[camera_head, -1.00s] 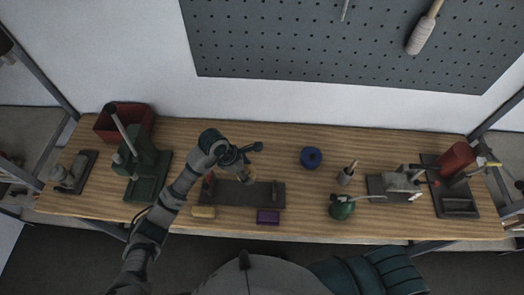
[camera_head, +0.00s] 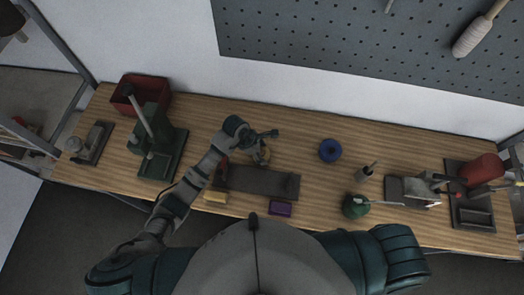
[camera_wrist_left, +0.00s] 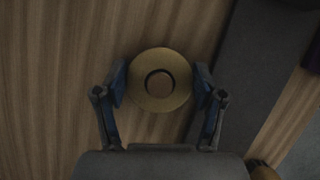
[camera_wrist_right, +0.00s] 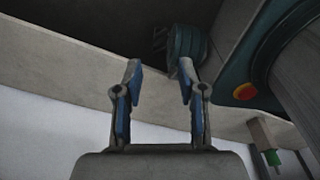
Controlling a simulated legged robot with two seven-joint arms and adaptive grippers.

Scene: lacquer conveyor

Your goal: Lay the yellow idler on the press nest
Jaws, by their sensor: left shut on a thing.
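The yellow idler (camera_head: 263,157), a dull yellow ring, is between the fingers of my left gripper (camera_head: 262,150), just behind the dark plate (camera_head: 262,181). In the left wrist view, both blue pads of my left gripper (camera_wrist_left: 160,85) close on the sides of the idler (camera_wrist_left: 160,104); brown shows at its centre. Its height above the bench is hard to tell. The green press (camera_head: 151,125) stands to the left; its nest (camera_head: 158,166) at the base looks empty. My right gripper (camera_wrist_right: 160,70) is open and empty in its wrist view, outside the head view.
A red bin (camera_head: 155,99) stands behind the press.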

